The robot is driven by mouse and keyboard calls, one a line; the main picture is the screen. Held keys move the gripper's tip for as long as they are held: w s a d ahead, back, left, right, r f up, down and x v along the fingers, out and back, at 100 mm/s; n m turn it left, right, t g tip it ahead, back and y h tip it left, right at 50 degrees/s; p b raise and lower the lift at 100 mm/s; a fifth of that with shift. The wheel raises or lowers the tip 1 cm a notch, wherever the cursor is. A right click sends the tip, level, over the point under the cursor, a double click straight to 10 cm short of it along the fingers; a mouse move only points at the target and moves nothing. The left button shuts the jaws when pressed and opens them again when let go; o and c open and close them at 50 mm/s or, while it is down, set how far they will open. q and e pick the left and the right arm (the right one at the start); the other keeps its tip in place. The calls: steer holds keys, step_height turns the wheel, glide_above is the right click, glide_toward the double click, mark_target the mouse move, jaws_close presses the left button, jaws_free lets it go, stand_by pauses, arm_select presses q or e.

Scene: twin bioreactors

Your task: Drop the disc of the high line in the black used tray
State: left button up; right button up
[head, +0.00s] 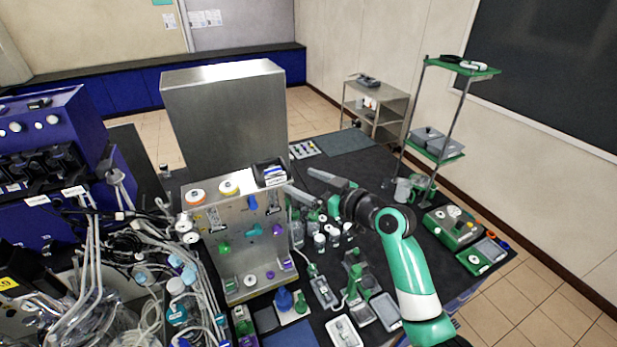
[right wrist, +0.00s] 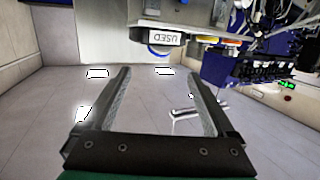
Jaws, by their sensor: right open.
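The black used tray (head: 262,166) sits at the right end of the top of the upright metal panel (head: 236,268). Its USED label shows upside down in the right wrist view (right wrist: 165,38). Several coloured round pieces are on the panel's face: a blue one (head: 252,203) high up, green ones (head: 224,248) and a purple one (head: 277,229). I cannot tell which is the high line's disc. My right gripper (head: 298,181) is open and empty, just right of the tray; its fingers also show in the right wrist view (right wrist: 158,75). My left gripper is not in view.
An orange-rimmed roll (head: 195,197) and a yellow one (head: 229,188) lie on the panel's top, left of the tray. Tubing (head: 95,250) clutters the left. A green-shelved rack (head: 438,148) stands at right.

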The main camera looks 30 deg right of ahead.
steer(key=s+a+r+t, duration=0.2)
steer(key=s+a+r, duration=0.1)
steer(key=r, duration=0.4)
steer(key=s+a+r+t, duration=0.2)
steer(key=r, duration=0.6)
steer(key=s+a+r+t, duration=0.2)
steer(key=s+a+r, duration=0.1)
steer(key=r, duration=0.4)
steer(key=s+a+r+m+t+h, duration=0.1)
steer(key=s+r+t, duration=0.4)
steer(key=s+r, duration=0.7)
steer(key=s+a+h, duration=0.1)
steer(key=s, duration=0.3)
steer(key=shift+a+r+m+t, duration=0.25)
steer(key=shift+a+m+t, duration=0.05)
steer(key=shift+a+m, duration=0.1)
